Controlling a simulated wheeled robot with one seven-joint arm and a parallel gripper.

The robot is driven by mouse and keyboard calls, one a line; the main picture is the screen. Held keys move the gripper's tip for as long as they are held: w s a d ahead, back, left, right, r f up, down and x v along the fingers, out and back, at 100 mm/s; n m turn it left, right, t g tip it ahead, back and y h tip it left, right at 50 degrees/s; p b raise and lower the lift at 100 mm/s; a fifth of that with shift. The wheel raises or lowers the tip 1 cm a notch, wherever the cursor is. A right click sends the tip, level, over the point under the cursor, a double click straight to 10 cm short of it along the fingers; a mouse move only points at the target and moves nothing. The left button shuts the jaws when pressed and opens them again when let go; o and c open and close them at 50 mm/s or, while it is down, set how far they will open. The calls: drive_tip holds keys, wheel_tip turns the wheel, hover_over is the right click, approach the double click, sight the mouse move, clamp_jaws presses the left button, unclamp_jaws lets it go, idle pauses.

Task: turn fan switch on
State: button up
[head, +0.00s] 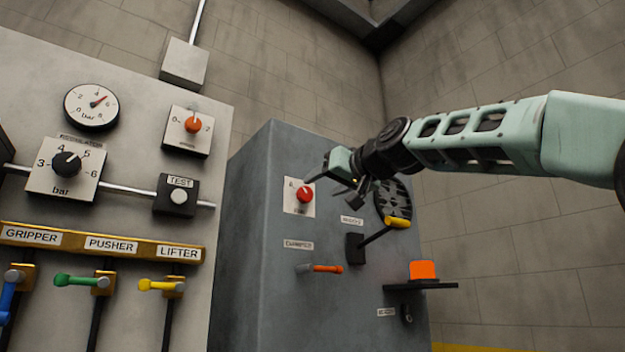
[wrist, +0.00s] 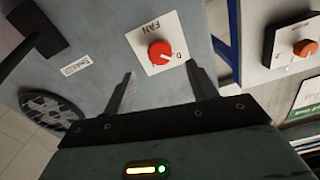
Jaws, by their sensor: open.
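The fan switch is a round red knob (head: 305,195) on a white plate (head: 293,208), high on the front of the grey cabinet. In the wrist view the red knob (wrist: 160,53) sits on a plate marked FAN (wrist: 138,36), with a small white pointer mark on the knob. My gripper (head: 318,182) reaches in from the right, close to the switch. In the wrist view its two fingers (wrist: 162,88) are open and empty, one on either side below the knob, apart from it. Exact distance to the knob cannot be told.
A black lever with a yellow grip (head: 397,222), a round vent (head: 393,200) and an orange-handled lever (head: 325,268) are on the same cabinet. A shelf (head: 420,286) with an orange block juts out lower right. A control panel (head: 215,130) stands at left.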

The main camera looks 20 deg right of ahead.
sight(307, 192)
drive_tip(key=p+x, duration=0.2)
drive_tip(key=x, duration=0.2)
drive_tip(key=shift+w+a+r, duration=0.1)
drive_tip(key=shift+w+r, duration=0.05)
drive_tip(key=shift+w, duration=0.05)
drive_tip(key=shift+w+a, duration=0.2)
drive_tip(key=shift+w, duration=0.45)
drive_tip(key=c, duration=1)
